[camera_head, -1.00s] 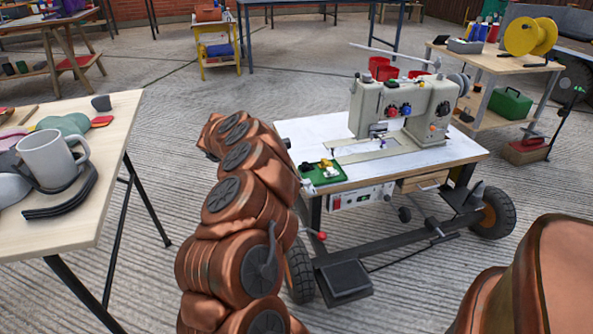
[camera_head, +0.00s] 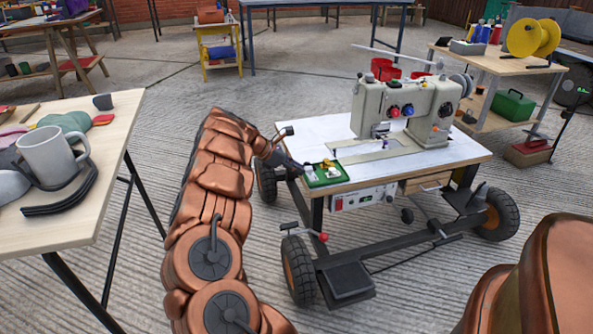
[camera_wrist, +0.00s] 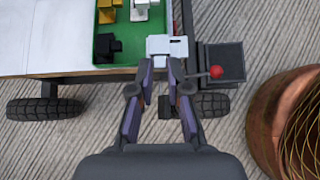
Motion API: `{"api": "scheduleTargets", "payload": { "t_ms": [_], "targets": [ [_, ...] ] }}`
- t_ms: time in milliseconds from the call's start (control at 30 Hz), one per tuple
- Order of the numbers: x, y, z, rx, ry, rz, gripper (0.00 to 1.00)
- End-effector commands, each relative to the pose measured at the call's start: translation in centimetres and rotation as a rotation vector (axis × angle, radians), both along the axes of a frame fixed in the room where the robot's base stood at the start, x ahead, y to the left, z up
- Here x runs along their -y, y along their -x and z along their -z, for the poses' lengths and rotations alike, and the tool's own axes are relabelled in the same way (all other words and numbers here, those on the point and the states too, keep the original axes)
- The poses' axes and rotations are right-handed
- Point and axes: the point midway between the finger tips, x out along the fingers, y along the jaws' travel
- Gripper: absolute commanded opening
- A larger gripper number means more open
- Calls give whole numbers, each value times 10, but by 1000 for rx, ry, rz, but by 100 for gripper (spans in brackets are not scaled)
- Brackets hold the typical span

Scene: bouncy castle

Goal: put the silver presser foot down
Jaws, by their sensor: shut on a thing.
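My gripper (camera_wrist: 162,68) is shut on the silver presser foot (camera_wrist: 167,46), a pale blocky piece between its fingertips. In the wrist view it overlaps the right edge of the green tray (camera_wrist: 125,46); I cannot tell whether it touches the tray. The tray holds a gold piece (camera_wrist: 107,12), a black piece (camera_wrist: 103,47) and another pale piece (camera_wrist: 141,10). In the head view my gripper (camera_head: 304,167) reaches from the left to the tray (camera_head: 317,182) at the table's front left corner. The held piece is too small to make out there.
The sewing machine (camera_head: 390,107) stands on the white wheeled table (camera_head: 313,133). A red-knobbed lever (camera_wrist: 216,72) sticks out beside the table edge. A wooden table (camera_head: 92,205) with a mug (camera_head: 48,157) is at left. Clear white tabletop lies behind the tray.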

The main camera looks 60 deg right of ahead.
Motion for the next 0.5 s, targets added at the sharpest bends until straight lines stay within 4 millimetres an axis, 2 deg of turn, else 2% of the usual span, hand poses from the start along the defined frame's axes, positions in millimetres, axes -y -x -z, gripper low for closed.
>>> {"api": "scheduleTargets", "payload": {
  "t_ms": [500],
  "targets": [
    [38,-16,3,-2,5,1,0]
  ]
}}
